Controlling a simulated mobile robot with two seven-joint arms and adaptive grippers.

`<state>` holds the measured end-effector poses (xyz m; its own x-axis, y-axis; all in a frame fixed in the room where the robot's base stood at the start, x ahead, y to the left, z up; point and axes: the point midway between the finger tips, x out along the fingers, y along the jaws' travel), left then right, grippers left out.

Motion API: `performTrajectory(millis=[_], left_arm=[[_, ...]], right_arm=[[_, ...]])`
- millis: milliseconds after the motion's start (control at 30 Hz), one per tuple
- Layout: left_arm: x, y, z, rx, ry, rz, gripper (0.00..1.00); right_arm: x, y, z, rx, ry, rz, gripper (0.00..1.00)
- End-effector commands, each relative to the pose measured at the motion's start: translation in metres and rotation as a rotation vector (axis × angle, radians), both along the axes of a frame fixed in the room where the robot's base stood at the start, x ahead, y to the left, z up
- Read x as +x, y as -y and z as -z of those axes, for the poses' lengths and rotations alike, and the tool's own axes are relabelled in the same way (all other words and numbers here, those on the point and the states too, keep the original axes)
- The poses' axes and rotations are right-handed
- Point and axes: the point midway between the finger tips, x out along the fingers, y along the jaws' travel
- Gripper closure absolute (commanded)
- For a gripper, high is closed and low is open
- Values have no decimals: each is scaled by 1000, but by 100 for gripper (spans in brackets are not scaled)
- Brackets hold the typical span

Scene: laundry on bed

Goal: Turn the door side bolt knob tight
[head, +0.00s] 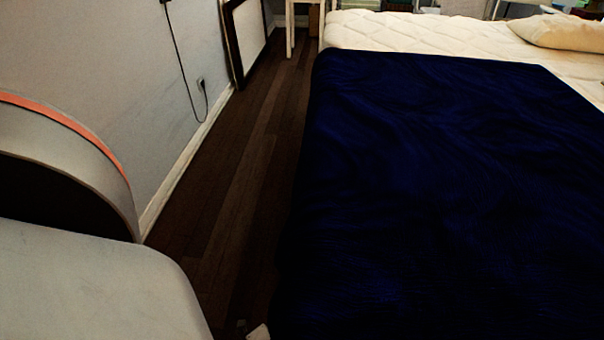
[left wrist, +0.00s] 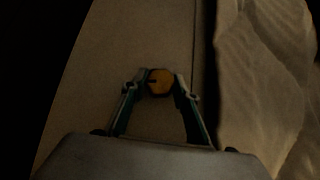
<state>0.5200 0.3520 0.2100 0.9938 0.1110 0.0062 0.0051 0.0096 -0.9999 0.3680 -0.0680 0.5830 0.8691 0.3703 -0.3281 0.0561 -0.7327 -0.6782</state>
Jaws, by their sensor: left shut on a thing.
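The head view does not show the knob or a clear view of the gripper. My right gripper is in neither view.
In the left wrist view, a dark gap separates the panel from wrinkled tan material (left wrist: 262,85). In the head view, a bed with a dark blue blanket (head: 430,180) fills the right. A dark wooden floor strip (head: 235,190) runs between it and the wall (head: 110,70).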

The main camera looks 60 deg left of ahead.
Motion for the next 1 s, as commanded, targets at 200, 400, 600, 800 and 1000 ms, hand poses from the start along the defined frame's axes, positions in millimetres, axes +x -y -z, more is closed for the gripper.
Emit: performTrajectory(millis=[200, 400, 600, 800, 1000], left_arm=[[-2, 2, 1, 2, -4, 4, 92], [-2, 2, 1, 0, -3, 4, 63], [-2, 1, 0, 0, -1, 2, 54], [-3, 1, 0, -1, 1, 1, 54], [-23, 3, 1, -1, -1, 0, 54]], right_arm=[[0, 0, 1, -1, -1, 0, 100], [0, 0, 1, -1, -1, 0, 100], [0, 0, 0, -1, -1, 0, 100], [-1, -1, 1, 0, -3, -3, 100], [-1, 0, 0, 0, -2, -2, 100]])
